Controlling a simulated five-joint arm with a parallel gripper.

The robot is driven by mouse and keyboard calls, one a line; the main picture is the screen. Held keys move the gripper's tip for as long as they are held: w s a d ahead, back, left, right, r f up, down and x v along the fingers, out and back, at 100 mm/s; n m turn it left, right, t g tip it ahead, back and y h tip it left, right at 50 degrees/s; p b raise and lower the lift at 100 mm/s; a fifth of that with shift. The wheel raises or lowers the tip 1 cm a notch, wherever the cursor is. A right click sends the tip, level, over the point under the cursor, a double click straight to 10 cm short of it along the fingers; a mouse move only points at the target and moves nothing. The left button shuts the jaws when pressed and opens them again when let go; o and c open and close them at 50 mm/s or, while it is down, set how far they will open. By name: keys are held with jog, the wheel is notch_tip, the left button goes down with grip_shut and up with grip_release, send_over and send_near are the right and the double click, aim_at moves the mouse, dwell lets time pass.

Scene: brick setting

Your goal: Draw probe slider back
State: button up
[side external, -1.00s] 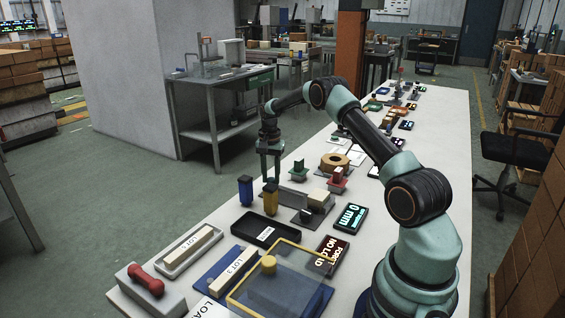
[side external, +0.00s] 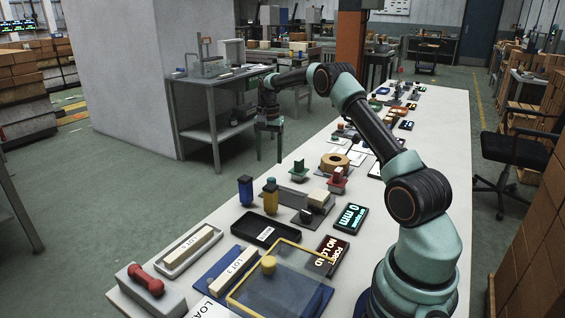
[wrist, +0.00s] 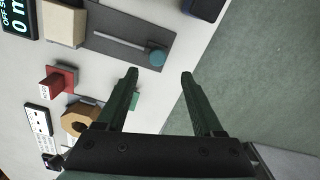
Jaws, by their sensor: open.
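The probe slider shows in the wrist view as a thin rod with a round blue-teal knob (wrist: 157,57) on a dark grey plate (wrist: 106,32). A cream block (wrist: 64,25) sits at the rod's other end. In the side view, the knob (side external: 271,182) shows just above a yellow post, and the cream block (side external: 319,197) stands on the plate's right part. My gripper (side external: 269,159) is open and empty, raised near the table's far-left edge beyond the knob. In the wrist view, the knob appears just ahead of the open fingertips (wrist: 158,75), apart from them.
A blue post (side external: 246,190) and a yellow post (side external: 270,202) stand beside the plate. A green block (side external: 298,170), a red block (side external: 338,181) and a tan ring (side external: 335,161) lie farther along. A display (side external: 349,218) reads 0 mm. Floor lies beyond the table edge.

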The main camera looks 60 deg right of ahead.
jog(key=shift+r, duration=2.25)
jog(key=s+a+r+n+t, duration=0.1)
jog(key=s+a+r+n, duration=0.25)
jog(key=a+r, duration=0.35)
jog(key=s+a+r+n+t, duration=0.2)
jog(key=a+r+n, duration=0.25)
jog(key=a, duration=0.55)
jog(key=s+a+f+n+t, duration=0.2)
jog(key=s+a+n, duration=0.5)
jog(key=s+a, duration=0.5)
jog(key=shift+s+f+t, duration=0.2)
jog(key=shift+s+t, duration=0.1)
jog(key=shift+s, duration=0.7)
